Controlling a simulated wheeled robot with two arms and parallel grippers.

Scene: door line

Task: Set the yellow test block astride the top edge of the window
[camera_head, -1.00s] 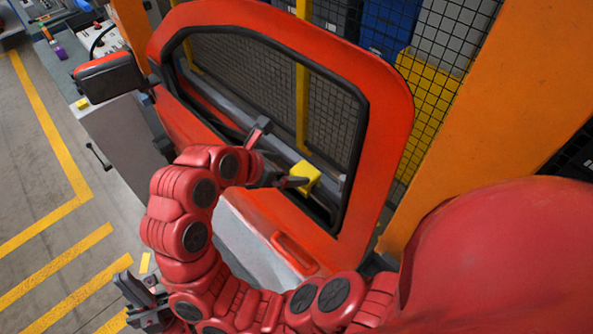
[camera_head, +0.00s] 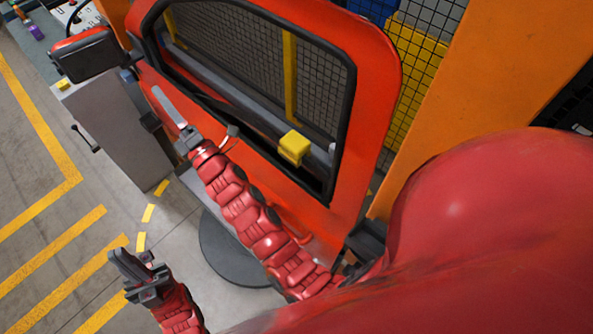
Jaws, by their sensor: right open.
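The yellow test block (camera_head: 294,148) sits at the lower edge of the window opening in the red door (camera_head: 377,110), towards its right end. The black-trimmed window (camera_head: 352,105) has a line along its bottom where the block rests; whether the block straddles the pane's edge is hard to tell. My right gripper (camera_head: 195,112) is open and empty, left of the block and clear of it, in front of the door's lower panel. My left gripper (camera_head: 138,268) is low at the left above the floor, away from the door; its jaw gap is unclear.
A mirror (camera_head: 83,55) sticks out at the door's left. A grey cabinet (camera_head: 115,130) with a small yellow block (camera_head: 62,85) on it stands below. An orange post (camera_head: 460,100) and mesh fence are at the right. Yellow-striped floor at left is free.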

